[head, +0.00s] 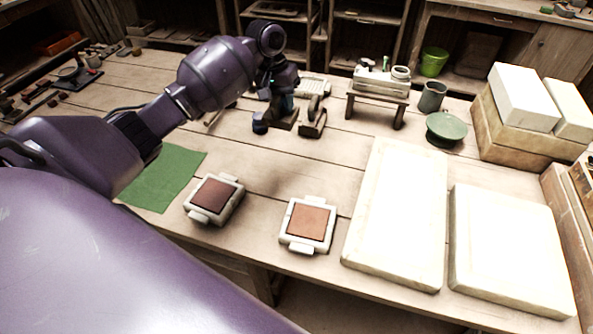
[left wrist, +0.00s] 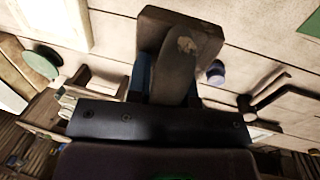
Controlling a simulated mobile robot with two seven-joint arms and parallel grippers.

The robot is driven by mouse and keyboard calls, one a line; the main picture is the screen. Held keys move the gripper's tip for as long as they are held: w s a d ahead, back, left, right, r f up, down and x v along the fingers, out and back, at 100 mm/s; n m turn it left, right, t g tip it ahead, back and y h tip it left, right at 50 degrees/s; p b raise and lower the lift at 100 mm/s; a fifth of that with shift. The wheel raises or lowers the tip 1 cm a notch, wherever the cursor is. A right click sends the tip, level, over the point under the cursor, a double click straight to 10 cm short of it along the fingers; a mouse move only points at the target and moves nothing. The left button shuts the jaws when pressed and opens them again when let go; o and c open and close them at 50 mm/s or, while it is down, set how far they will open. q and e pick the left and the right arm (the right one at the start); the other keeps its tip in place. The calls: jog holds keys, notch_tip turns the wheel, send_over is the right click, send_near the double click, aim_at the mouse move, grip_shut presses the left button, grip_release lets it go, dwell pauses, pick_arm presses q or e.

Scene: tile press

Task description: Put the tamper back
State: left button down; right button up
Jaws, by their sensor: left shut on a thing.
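My left gripper (head: 283,104) is at the back middle of the table, pointing down. It is shut on the tamper, a dark brown wooden block with a rounded upright handle. In the left wrist view the tamper (left wrist: 205,38) sits between the blue fingertips (left wrist: 166,82), its handle toward the camera. In the head view the tamper's block (head: 286,120) shows just below the fingers; I cannot tell whether it touches the table. My right gripper is not in view.
A small brown wooden piece (head: 314,120) stands right of the gripper, and a small blue-topped object (head: 260,123) left of it. A low wooden bench (head: 382,95) is behind right. Two tile moulds (head: 230,217) (head: 291,235), a green cloth (head: 160,185) and pale slabs (head: 400,200) lie in front.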

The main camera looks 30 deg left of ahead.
pick_arm(q)
jog(key=a+b+x, duration=0.1)
jog(key=x, duration=0.5)
jog(key=s+a+b+x, duration=0.1)
jog(key=x, duration=0.5)
jog(key=a+f+b+x, duration=0.1)
jog(key=a+b+x, duration=0.1)
jog(key=x, duration=0.5)
jog(key=shift+s, duration=0.2)
jog(key=shift+f, duration=0.3)
jog(key=shift+r, duration=0.1)
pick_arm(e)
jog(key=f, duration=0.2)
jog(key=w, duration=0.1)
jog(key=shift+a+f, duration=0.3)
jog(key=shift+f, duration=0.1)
pick_arm(q)
jog(key=c, duration=1)
grip_release()
jog(key=shift+f, duration=0.2)
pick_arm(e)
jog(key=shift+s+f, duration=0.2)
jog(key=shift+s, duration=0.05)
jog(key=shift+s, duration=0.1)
